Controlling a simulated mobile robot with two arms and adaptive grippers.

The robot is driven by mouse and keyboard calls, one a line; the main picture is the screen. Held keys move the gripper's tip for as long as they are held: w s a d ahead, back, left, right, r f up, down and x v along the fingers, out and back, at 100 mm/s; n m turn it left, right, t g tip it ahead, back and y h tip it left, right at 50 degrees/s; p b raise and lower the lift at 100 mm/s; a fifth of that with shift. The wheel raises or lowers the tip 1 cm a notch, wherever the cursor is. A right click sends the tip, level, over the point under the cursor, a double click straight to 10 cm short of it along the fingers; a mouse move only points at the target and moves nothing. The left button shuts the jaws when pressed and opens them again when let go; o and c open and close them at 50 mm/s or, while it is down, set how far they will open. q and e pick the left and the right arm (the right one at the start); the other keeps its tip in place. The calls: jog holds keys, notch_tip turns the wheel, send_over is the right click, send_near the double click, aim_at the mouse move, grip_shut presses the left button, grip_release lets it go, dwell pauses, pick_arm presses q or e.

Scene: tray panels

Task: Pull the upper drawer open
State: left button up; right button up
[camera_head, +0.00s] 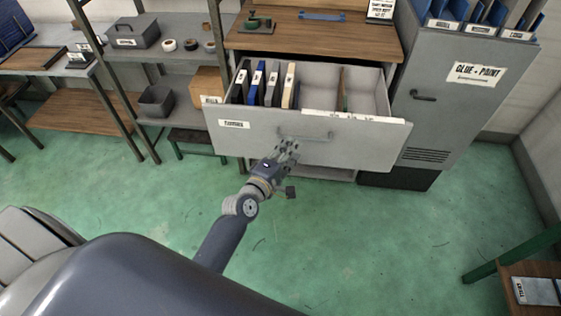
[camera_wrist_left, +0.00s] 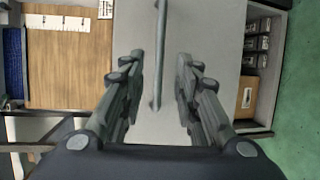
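The upper drawer (camera_head: 270,130) is a grey metal drawer under a wooden worktop. It stands pulled well out, with its inside showing. Its bar handle (camera_head: 318,137) is on the middle of the front; it also shows in the left wrist view (camera_wrist_left: 161,25). My left gripper (camera_head: 289,147) is at the left part of the handle. In the left wrist view its two fingers (camera_wrist_left: 161,60) are apart, one on each side of the bar, with visible gaps. Whether either finger touches the bar I cannot tell. My right gripper is in neither view.
Several upright folders (camera_head: 272,84) stand in the drawer's left part; the right part looks mostly empty. A grey cabinet (camera_head: 440,110) stands close on the right. Shelves with a grey bin (camera_head: 156,101) are on the left. The green floor (camera_head: 370,240) in front is clear.

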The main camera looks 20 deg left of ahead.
pick_arm(q)
jog(key=v, duration=0.5)
jog(key=shift+s, duration=0.4)
jog(key=s+d+f+m+g, duration=0.1)
jog(key=s+f+m+g, duration=0.4)
jog(key=f, duration=0.9)
jog(key=s+d+f+m+g, duration=0.15)
jog(key=s+f+m, duration=0.25)
jog(key=s+f, duration=0.75)
jog(key=s+a+f+m+g, duration=0.1)
jog(key=s+f+m+g, duration=0.1)
jog(key=s+f, duration=0.5)
jog(key=s+a+f+m+g+y, duration=0.1)
jog(key=s+f+m, duration=0.4)
jog(key=s, duration=0.5)
jog(key=s+a+f+m+g+y, duration=0.1)
jog(key=s+a+f+m+g, duration=0.2)
jog(key=s+f, duration=0.5)
jog(key=shift+s+f+m+g, duration=0.35)
jog(key=shift+s+m+g, duration=0.25)
jog(key=shift+s+g, duration=0.35)
jog(key=shift+w+a, duration=0.1)
